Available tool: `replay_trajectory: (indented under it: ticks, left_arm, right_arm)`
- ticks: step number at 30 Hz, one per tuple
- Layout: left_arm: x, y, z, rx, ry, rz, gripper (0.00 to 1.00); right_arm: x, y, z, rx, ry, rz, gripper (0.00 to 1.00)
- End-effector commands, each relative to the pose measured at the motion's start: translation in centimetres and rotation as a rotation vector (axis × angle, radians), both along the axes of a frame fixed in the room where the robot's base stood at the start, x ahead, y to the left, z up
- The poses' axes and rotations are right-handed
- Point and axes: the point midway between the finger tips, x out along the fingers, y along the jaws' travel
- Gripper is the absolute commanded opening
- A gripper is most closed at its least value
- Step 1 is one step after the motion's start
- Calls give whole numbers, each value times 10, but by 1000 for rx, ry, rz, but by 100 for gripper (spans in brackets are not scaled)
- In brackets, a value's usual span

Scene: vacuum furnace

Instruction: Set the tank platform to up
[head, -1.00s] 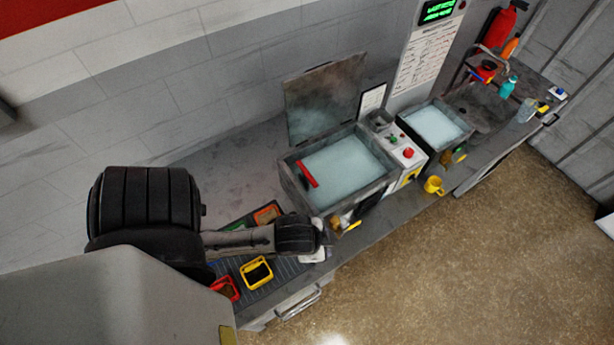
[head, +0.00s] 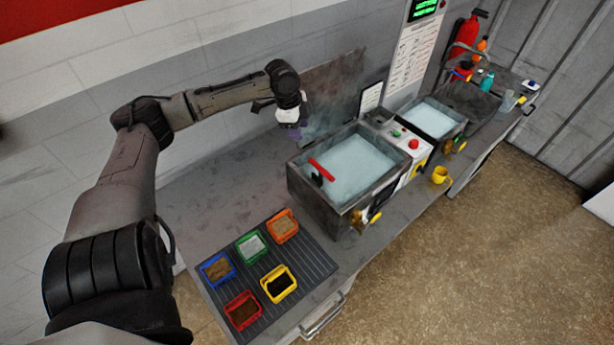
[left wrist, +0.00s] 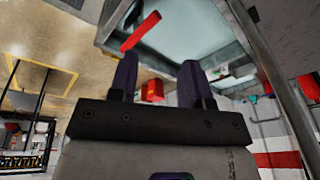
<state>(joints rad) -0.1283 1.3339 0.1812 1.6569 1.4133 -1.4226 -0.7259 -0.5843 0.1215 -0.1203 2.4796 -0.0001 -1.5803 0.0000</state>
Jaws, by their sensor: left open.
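The near tank (head: 300,180) is a dark metal basin of pale liquid on the bench, with its lid (head: 335,85) standing open behind it. A red handle (head: 321,169) with a dark part below it lies over the liquid at the tank's left side. The handle also shows in the left wrist view (left wrist: 141,31), beyond the fingers. My left gripper (head: 293,133) is above and behind the tank's left corner, in front of the lid. Its two dark fingers are apart and empty in the left wrist view (left wrist: 157,75). My right gripper is not in view.
A control box (head: 405,140) with a red button stands between the near tank and a second tank (head: 432,119). Several coloured trays, including a yellow one (head: 279,284), sit on a ribbed mat at the front left. A yellow mug (head: 440,175) stands near the bench edge.

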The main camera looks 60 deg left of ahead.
Motion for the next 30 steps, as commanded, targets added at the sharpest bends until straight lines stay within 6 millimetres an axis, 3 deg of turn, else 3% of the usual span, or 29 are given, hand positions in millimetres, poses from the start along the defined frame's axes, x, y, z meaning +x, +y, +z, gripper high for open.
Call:
replay_trajectory:
  ticks: [4,9,17,23,30]
  left_arm:
    - [4,-20,4,-156,-81,-250,44]
    - [8,-28,7,-143,-159,-471,44]
    - [9,-30,3,-106,-189,-598,44]
    - [16,-38,-18,-105,-190,-602,44]
    - [28,-54,-60,-108,-190,-600,44]
  right_arm:
    - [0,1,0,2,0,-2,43]
    - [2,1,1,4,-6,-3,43]
    - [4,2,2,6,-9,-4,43]
    - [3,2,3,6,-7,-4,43]
    - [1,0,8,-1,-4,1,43]
